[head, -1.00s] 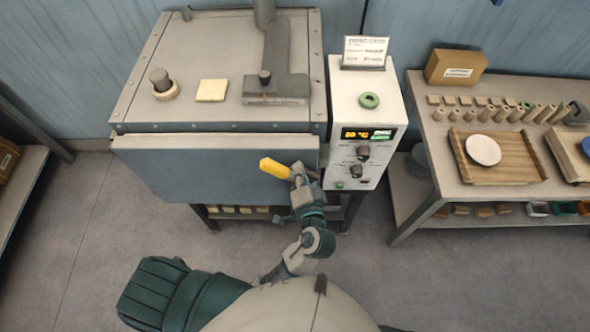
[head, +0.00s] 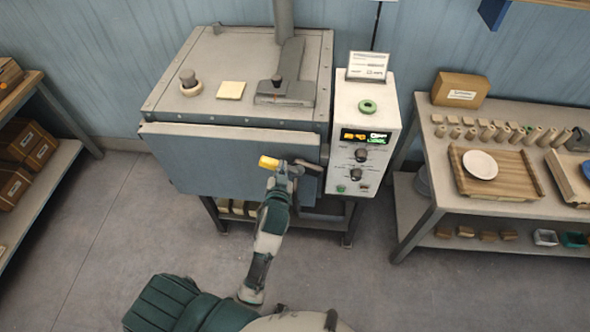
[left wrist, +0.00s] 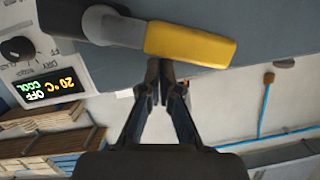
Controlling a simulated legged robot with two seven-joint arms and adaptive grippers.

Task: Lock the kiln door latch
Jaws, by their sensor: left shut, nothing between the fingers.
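The kiln door (head: 205,165) is the blue-grey front panel of the kiln and looks closed or nearly so. Its latch has a yellow handle (head: 268,162) pointing left near the door's right end. In the left wrist view the yellow grip (left wrist: 190,43) lies across the top, on a grey shaft with a round pivot. My left gripper (head: 284,170) is at the handle and hides part of it. In the left wrist view my left gripper (left wrist: 165,75) is shut and empty, its tips just below the yellow grip; I cannot tell whether they touch. My right gripper is out of view.
A white control box (head: 365,150) with a lit display stands right of the door, close to my gripper. A work table (head: 430,165) with a wooden tray stands further right. A shelf with brown boxes (head: 25,140) is at left. The floor before the kiln is clear.

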